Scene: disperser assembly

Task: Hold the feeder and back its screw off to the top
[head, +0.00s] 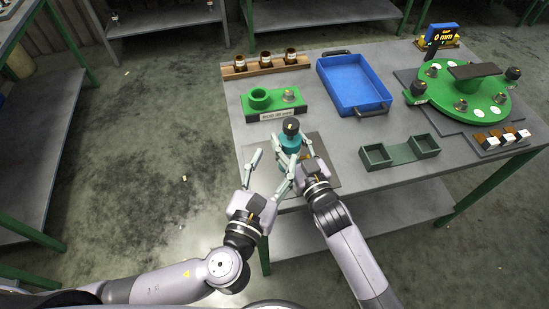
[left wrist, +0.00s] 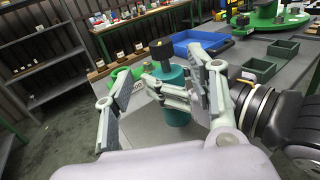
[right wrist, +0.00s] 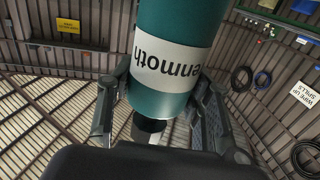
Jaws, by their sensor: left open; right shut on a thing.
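The feeder is a teal cylinder with a black knob on top; in the head view it (head: 291,143) stands upright at the near left of the table. The black screw knob (head: 291,125) is at its top. My right gripper (head: 297,160) is shut around the teal body; the right wrist view shows the body (right wrist: 175,75) with a white label between the fingers. My left gripper (head: 267,172) is open and empty, left of the feeder. In the left wrist view, the feeder (left wrist: 178,114) and knob (left wrist: 162,49) show beyond its spread fingers, with right fingers across the body.
A green fixture (head: 276,105) with a cup stands behind the feeder. A blue tray (head: 352,84), a dark green two-bin holder (head: 400,151) and a round green turntable (head: 458,88) are to the right. A wooden rack (head: 265,68) of brown-topped parts is at the back left.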

